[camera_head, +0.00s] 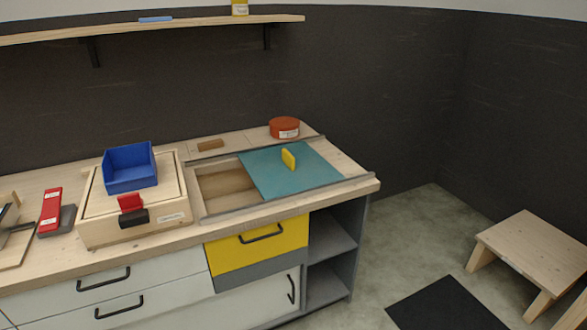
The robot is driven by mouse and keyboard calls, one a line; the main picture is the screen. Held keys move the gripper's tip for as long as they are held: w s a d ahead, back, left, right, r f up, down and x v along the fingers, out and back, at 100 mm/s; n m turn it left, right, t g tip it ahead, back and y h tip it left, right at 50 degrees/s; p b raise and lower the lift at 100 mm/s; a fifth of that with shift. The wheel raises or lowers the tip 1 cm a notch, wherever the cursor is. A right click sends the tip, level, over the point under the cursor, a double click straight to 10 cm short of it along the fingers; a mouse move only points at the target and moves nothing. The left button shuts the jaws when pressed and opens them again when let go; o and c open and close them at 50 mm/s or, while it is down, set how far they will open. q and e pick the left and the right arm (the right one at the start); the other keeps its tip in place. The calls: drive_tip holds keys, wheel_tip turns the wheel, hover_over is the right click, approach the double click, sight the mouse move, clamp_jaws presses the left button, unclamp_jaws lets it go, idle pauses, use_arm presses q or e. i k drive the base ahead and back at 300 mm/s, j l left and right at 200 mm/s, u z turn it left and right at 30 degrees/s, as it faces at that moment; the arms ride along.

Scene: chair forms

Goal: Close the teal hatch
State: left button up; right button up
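The teal hatch (277,174) is a flat sliding panel set between two grey rails on the worktop. It covers the right part of a recessed opening (223,188), and the left part of that opening shows bare wood inside. A yellow handle (289,159) stands upright on the hatch. Neither of my grippers shows in the head view.
A wooden box (160,229) with a blue bin (130,167) on it stands left of the opening. A red round tin (284,127) and a small wood block (210,145) sit behind the rails. A yellow drawer (257,245) is below.

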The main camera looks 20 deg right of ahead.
sight(280, 171)
drive_tip(key=i+l, duration=0.25)
drive_tip(key=l, duration=0.15)
drive_tip(key=i+l+u, duration=0.1)
drive_tip(key=i+l, duration=0.15)
drive_tip(key=l, duration=0.15)
drive_tip(key=i+l, duration=0.2)
drive_tip(key=l, duration=0.25)
